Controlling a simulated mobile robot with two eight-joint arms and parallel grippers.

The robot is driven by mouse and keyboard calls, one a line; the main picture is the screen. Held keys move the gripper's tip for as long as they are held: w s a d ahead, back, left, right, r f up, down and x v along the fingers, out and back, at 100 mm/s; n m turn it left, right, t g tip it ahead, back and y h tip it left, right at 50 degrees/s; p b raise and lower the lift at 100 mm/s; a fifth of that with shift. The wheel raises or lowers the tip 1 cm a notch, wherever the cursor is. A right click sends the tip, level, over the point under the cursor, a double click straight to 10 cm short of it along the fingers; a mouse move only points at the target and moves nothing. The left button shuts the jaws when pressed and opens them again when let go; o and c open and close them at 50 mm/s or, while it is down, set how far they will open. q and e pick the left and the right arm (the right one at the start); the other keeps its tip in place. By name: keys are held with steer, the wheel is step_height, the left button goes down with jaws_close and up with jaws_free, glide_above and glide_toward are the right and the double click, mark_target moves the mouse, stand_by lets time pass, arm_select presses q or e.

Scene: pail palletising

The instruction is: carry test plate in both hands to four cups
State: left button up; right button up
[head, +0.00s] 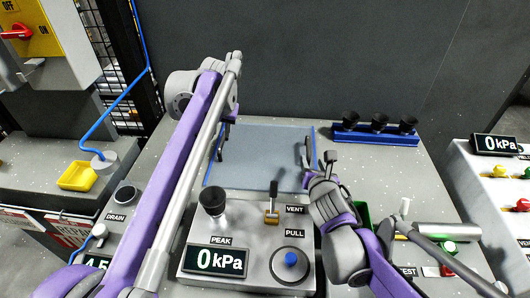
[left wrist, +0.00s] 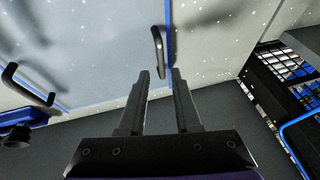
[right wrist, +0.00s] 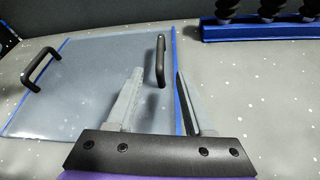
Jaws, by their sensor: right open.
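The test plate (head: 265,165) is a flat grey-blue sheet with blue side edges and two black bar handles, lying on the speckled bench. My left gripper (head: 226,132) is over its left edge. In the left wrist view its fingers are apart, with one handle (left wrist: 159,45) just beyond the tips. My right gripper (head: 319,164) is at the right edge. In the right wrist view its fingers are apart, with the near handle (right wrist: 160,60) just beyond the tips and the other handle (right wrist: 42,70) across the plate. Three black cups (head: 379,121) stand on a blue rack.
A gauge box (head: 250,235) with a black cup-like piece (head: 213,202), lever and blue button stands in front of the plate. A yellow tray (head: 77,176) is at left. A silver cylinder (head: 447,231) lies at right. A dark wall rises behind the bench.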

mark_target(221, 144)
arm_select(q)
steer(key=x, duration=1.1)
steer(key=shift+w, duration=0.1)
arm_select(e)
steer(key=x, duration=1.1)
arm_select(q)
steer(key=shift+r, duration=0.1)
steer(key=c, duration=0.5)
arm_select(e)
steer(key=c, duration=0.5)
arm_select(q)
jaws_close()
arm_select(e)
jaws_close()
